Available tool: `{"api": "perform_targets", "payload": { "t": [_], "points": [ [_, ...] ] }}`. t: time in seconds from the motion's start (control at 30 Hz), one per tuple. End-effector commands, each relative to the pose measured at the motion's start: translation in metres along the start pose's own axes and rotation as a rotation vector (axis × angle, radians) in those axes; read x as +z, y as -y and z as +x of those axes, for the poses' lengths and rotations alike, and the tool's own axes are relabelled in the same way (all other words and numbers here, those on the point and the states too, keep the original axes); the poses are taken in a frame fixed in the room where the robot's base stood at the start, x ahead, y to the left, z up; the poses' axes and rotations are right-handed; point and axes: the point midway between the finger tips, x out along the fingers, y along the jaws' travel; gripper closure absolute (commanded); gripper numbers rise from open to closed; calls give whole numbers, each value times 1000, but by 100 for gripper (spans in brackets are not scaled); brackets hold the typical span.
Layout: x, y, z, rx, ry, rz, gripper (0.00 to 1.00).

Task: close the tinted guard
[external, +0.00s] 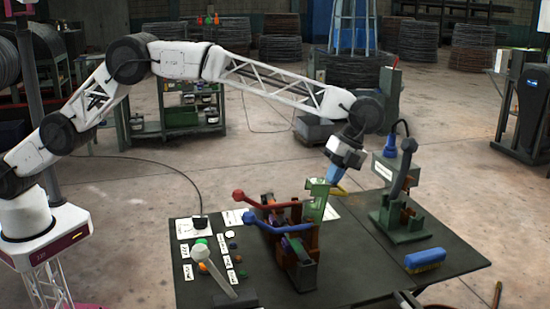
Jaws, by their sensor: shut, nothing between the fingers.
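My gripper (337,178) points down at the back of the dark table, just right of a green upright part (317,197). Its fingertips are small and partly hidden here; they look shut, with nothing seen held. A small amber, see-through-looking piece (341,191) shows right by the fingertips. It may be the tinted guard, but its outline is too small to be sure. I cannot tell whether it touches my gripper or how far it is swung. The green part stands at the back end of a dark device with a red lever (258,202) and a blue lever (265,218).
A green stand (399,220) with a grey lever is on the table's right side, with a blue brush (425,260) in front. A pale-knobbed lever (212,268), labels and coloured buttons fill the left side. Table space is bare at the front right.

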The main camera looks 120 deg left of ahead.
Motion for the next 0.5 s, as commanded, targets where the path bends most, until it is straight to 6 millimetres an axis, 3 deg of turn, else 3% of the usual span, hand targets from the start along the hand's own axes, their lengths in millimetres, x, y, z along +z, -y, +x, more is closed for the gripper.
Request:
{"api": "perform_targets", "payload": {
  "t": [0.5],
  "points": [
    [0, -6, -1, -46, 1, 1, 100]
  ]
}}
